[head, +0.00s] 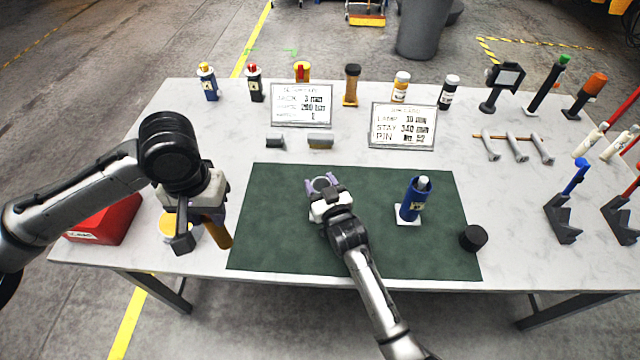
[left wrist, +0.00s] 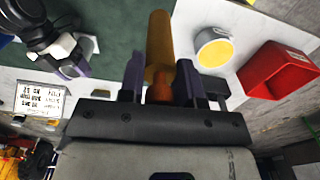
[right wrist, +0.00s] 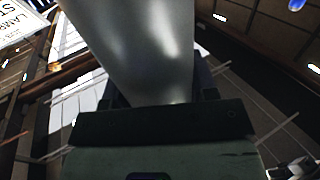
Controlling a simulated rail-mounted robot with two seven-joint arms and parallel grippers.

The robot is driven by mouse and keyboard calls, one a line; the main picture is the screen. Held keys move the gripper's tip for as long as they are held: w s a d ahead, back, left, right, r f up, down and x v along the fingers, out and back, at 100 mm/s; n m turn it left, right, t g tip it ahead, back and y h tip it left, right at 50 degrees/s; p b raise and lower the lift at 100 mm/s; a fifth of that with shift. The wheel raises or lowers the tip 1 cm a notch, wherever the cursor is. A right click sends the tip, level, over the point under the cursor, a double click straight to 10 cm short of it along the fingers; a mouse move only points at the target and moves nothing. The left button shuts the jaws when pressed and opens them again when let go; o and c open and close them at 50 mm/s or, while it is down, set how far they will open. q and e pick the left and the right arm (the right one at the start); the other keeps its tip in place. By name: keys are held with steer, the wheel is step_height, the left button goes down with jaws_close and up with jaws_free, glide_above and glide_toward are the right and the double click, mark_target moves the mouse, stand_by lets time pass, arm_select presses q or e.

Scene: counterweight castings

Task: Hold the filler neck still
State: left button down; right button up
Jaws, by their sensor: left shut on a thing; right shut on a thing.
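My left gripper (head: 190,242) is at the left end of the table, beside the green mat. It is shut on an orange-brown handle-like piece (head: 217,232), which slants down to the right; in the left wrist view the piece (left wrist: 159,45) stands between the two purple fingers. My right gripper (head: 322,182) is over the middle of the mat. It is shut on a smooth grey tapered piece (right wrist: 135,45), which fills much of the right wrist view; its far end is out of frame. I cannot tell for sure which thing is the filler neck.
A blue bottle (head: 413,200) stands on a white base on the green mat (head: 270,255). A black cap (head: 473,238) sits at the mat's right edge. A red bin (head: 108,222) and a yellow-topped tub (head: 168,228) are at left. Two sign boards (head: 301,104) stand behind.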

arm_select(q)
glide_above(322, 178)
steer(key=s, duration=0.3)
steer(key=shift+w, duration=0.25)
stand_by(1.4)
stand_by(0.7)
steer(key=shift+f, duration=0.2)
stand_by(0.4)
steer(key=shift+a+f, duration=0.1)
steer(key=shift+f, duration=5.65)
steer(key=c, duration=0.7)
jaws_free()
steer(key=shift+c, duration=0.2)
steer(key=shift+s+d, duration=0.1)
steer(key=shift+d, duration=0.1)
